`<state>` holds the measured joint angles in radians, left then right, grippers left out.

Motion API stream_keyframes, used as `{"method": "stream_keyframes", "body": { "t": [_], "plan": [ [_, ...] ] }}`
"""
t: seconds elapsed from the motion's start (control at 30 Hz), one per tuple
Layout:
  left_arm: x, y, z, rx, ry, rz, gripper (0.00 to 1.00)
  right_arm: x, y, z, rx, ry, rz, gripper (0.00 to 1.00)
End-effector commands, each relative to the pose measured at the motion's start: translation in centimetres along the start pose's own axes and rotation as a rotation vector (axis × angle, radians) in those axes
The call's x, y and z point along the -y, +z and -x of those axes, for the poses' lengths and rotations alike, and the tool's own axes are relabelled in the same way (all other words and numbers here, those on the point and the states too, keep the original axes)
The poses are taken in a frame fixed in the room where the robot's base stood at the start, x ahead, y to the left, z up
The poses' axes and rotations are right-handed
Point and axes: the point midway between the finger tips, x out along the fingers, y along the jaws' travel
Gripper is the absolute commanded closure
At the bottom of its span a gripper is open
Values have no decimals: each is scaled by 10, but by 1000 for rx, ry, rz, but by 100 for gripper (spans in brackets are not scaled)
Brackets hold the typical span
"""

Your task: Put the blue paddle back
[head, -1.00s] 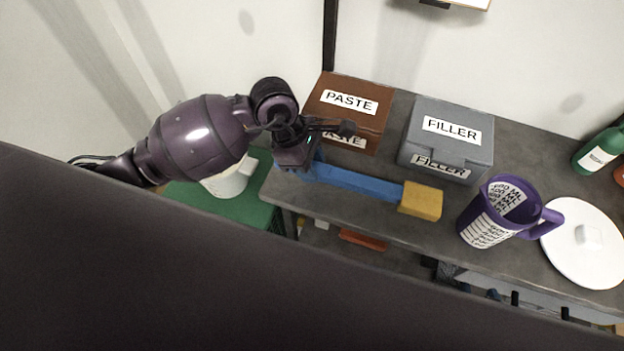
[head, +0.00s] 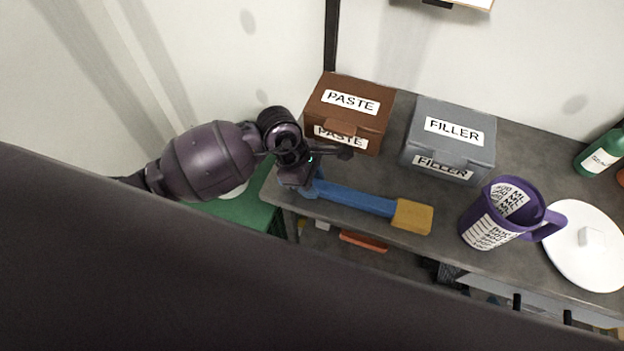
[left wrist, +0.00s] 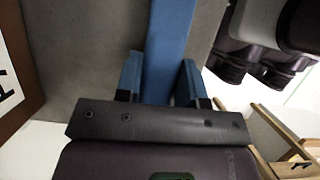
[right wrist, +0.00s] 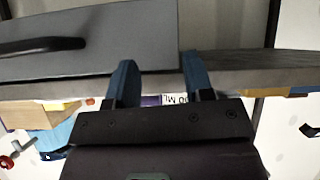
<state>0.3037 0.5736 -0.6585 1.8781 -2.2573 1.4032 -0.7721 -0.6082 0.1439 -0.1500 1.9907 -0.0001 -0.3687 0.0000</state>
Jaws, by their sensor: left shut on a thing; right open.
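The blue paddle (head: 355,200) has a long blue handle and a yellow block at its right end. It lies along the front edge of the grey worktop in the head view; I cannot tell whether it touches the top. My left gripper (head: 308,184) is shut on the left part of its handle. In the left wrist view the blue handle (left wrist: 168,45) runs between the fingers of my left gripper (left wrist: 160,80). My right gripper (right wrist: 160,80) is open and empty in the right wrist view, facing a grey front with a dark handle; it is outside the head view.
A brown PASTE box (head: 370,101) and a grey FILLER box (head: 470,142) stand behind the paddle. A purple measuring jug (head: 485,228) stands to its right, beside a white round lid (head: 580,262). A green surface (head: 245,212) lies lower left. Orange and other items sit below the worktop.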

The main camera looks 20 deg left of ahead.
Motion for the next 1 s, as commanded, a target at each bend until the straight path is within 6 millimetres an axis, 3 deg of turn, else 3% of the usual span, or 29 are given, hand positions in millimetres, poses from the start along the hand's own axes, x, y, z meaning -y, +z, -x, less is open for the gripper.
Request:
{"method": "stream_keyframes", "body": {
  "t": [0.03, 0.2, 0.63, 1.0],
  "plan": [
    [0, -1, -2, -1, -1, 0, 63, 0, 0, -1, -1, -1, 0, 52],
    [0, 0, -1, 0, -1, 0, 39, 1, -5, -3, -10, -2, 1, 52],
    [1, 0, -4, 3, -3, 1, 39, 2, -4, -6, -12, -3, 0, 52],
    [-2, 4, 63, -3, 3, -3, 39, 1, 1, 1, 2, 0, -3, 52]
  ]
}}
